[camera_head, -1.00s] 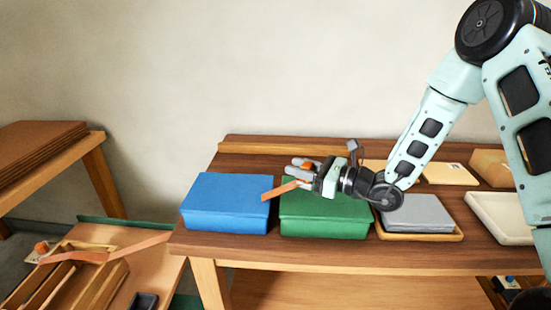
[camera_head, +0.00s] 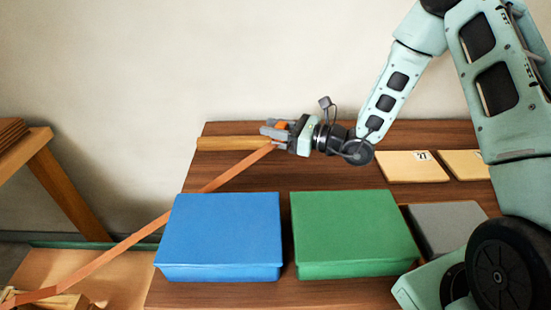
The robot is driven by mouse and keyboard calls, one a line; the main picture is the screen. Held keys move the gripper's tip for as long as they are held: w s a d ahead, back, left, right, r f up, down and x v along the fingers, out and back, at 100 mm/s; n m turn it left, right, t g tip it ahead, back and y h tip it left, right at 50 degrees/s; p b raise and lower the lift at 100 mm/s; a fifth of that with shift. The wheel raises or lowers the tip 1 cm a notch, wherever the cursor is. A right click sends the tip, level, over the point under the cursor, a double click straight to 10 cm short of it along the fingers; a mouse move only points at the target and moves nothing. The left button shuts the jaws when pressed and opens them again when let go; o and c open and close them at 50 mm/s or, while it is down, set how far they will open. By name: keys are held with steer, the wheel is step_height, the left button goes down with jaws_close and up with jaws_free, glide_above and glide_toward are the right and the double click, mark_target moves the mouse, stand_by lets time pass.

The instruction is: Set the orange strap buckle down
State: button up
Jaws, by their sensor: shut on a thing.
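The orange strap buckle (camera_head: 282,126) shows as a small orange patch between the fingers of my gripper (camera_head: 272,131); the fingers hide much of it. My gripper is shut on it, towards the back of the wooden table, behind the blue and green boxes. The orange strap (camera_head: 150,229) runs taut from the gripper down to the lower left, passing behind the blue box's left corner and out over the table's left side. I cannot tell how high the buckle is above the table.
A blue box (camera_head: 222,231) and a green box (camera_head: 352,228) stand at the front. A light wooden bar (camera_head: 230,143) lies along the back edge beside my gripper. Numbered wooden plates (camera_head: 405,168) and a grey slab (camera_head: 447,222) are at right. Bare tabletop lies between boxes and bar.

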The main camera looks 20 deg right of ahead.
step_height(320, 180, down, 8)
steer(key=shift+f, duration=0.25)
steer(key=shift+f, duration=0.15)
steer(key=o, duration=1.1)
